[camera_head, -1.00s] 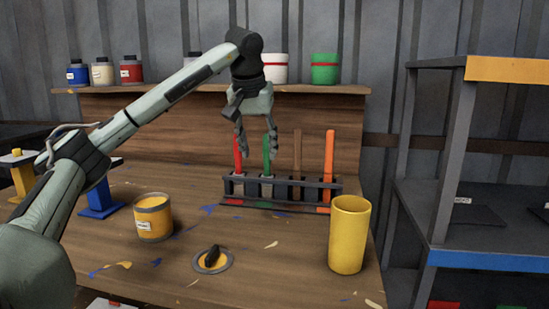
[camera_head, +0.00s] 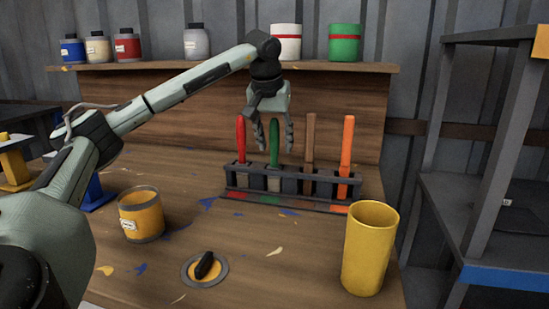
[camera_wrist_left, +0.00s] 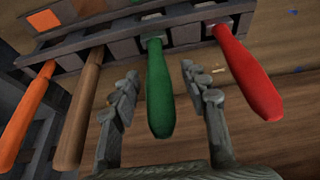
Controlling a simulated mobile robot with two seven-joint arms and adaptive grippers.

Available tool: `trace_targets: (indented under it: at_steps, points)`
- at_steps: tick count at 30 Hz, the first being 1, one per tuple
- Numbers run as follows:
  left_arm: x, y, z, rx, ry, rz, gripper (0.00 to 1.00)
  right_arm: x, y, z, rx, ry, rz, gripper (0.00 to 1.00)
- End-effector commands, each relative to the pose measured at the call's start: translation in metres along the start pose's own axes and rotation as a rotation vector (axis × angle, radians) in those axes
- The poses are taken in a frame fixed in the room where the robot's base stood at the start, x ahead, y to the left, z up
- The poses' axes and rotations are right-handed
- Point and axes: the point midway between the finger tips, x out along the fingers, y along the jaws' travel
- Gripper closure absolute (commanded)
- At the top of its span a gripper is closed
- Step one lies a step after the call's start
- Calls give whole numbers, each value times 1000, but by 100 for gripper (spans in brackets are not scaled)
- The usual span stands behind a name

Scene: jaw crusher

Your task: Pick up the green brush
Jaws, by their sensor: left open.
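The green brush (camera_head: 274,143) stands upright in a dark rack (camera_head: 262,180) on the wooden workbench. Only its handle shows well; its lower end is in the rack. My left gripper (camera_head: 274,140) is open and points down, with its fingers on either side of the upper green handle. In the left wrist view the green brush (camera_wrist_left: 159,90) lies between the two open fingers (camera_wrist_left: 163,100), with gaps visible on both sides. My right gripper is in neither view.
A red brush (camera_head: 241,138) stands left of the green one; a brown brush (camera_head: 310,140) and an orange brush (camera_head: 346,145) stand right. A yellow cup (camera_head: 369,250) and an orange paint jar (camera_head: 141,215) stand in front. Paint jars line the shelf (camera_head: 220,67) behind.

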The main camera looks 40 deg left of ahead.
Motion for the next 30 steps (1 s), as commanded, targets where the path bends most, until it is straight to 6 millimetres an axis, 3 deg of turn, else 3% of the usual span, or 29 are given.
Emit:
trace_targets:
  at_steps: [4,12,23,30]
  points:
    - [17,0,0,0,-1,-1,55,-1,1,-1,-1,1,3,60]
    - [20,0,0,-1,0,0,55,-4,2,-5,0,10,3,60]
    - [19,0,0,-1,1,0,100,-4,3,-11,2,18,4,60]
    - [19,0,0,-1,1,0,100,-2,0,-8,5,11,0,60]
